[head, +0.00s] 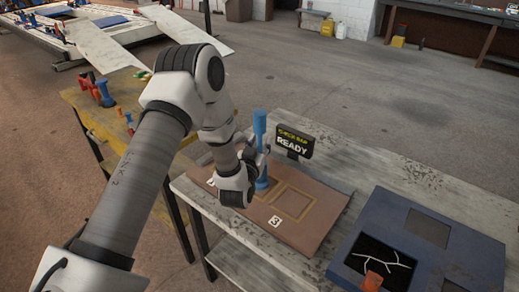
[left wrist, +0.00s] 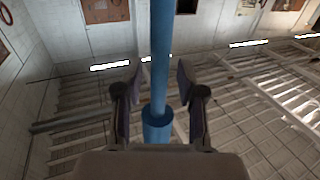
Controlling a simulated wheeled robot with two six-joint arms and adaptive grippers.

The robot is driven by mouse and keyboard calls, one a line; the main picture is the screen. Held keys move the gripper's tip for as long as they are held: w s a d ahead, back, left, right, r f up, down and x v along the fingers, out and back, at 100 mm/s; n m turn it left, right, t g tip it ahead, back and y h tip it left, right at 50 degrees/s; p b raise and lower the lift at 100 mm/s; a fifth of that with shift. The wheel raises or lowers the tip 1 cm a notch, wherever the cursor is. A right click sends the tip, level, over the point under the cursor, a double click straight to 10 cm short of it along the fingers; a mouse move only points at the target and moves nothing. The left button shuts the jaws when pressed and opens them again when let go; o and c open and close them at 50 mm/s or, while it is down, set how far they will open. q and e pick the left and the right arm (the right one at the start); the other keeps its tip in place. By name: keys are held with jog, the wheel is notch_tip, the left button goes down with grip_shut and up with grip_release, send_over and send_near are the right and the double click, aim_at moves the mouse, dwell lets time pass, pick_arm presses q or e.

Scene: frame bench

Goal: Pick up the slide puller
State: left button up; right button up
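The slide puller is taken to be the blue upright tool (head: 260,128), with a thick top and a wider blue part lower down. It stands on the brown mat (head: 318,208) on the bench, near a marked square. My left gripper (head: 256,160) is beside it at about mid-height and hides part of it. In the left wrist view the blue shaft (left wrist: 160,60) runs between the fingers (left wrist: 160,85), with gaps on both sides. The fingers are open, and I cannot see contact. My right gripper is not in view.
A black sign reading READY (head: 293,143) stands just behind the mat. A dark blue case (head: 458,250) with a black recess lies at the right of the bench. A yellow bench (head: 100,115) with red and blue items is at the left.

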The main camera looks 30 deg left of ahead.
pick_arm(q)
jog(key=shift+w+f, duration=0.1)
grip_shut()
jog(key=shift+d+r, duration=0.1)
jog(key=shift+r, duration=0.25)
